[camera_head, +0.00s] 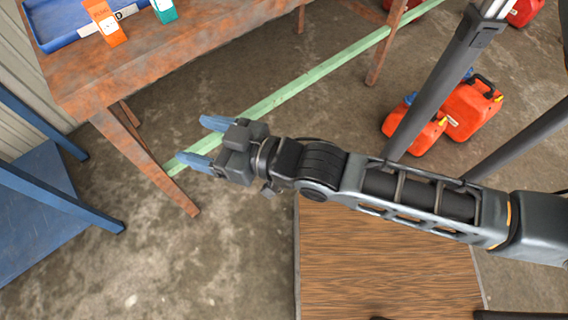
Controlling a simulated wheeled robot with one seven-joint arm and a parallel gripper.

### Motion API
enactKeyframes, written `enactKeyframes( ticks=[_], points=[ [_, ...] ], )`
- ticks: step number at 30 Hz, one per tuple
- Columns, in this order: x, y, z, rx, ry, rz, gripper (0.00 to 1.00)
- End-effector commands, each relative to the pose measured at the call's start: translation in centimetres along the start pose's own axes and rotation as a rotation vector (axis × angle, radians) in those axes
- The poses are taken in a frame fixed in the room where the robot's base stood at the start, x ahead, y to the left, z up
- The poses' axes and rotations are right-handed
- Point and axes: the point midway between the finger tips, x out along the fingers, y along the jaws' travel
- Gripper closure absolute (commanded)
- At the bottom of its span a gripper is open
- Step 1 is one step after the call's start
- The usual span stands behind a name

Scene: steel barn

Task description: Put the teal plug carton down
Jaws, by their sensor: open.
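The teal carton (163,10) stands on the brown wooden table (190,46) at the top of the view, partly cut off by the top edge. It is just right of the blue tray's labelled edge and apart from my gripper. My gripper (197,142) is open and empty, with its two blue fingers pointing left. It shows in front of the table's near edge, over the floor in the picture, well below the carton. An orange carton (105,22) stands left of the teal one.
A blue tray (62,43) with a "D" label lies on the table. Red fuel cans (472,106) stand on the floor at right. A green strip (318,74) runs across the floor. A blue metal frame (60,197) is at left. Bare concrete lies below my gripper.

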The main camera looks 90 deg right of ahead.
Motion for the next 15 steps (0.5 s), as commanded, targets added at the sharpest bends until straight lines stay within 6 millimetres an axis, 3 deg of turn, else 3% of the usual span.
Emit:
enactKeyframes(
  ticks=[1, 6, 10, 15],
  points=[
    [-2.5, -1.1, 0.4, -0.009, -0.023, -0.05, 0.28],
    [-9.2, -3.0, 0.1, -0.04, -0.069, -0.191, 0.28],
    [-13.0, -3.2, -0.7, -0.068, -0.096, -0.276, 0.28],
    [-15.6, -3.1, -1.6, -0.088, -0.113, -0.341, 0.28]
  ],
)
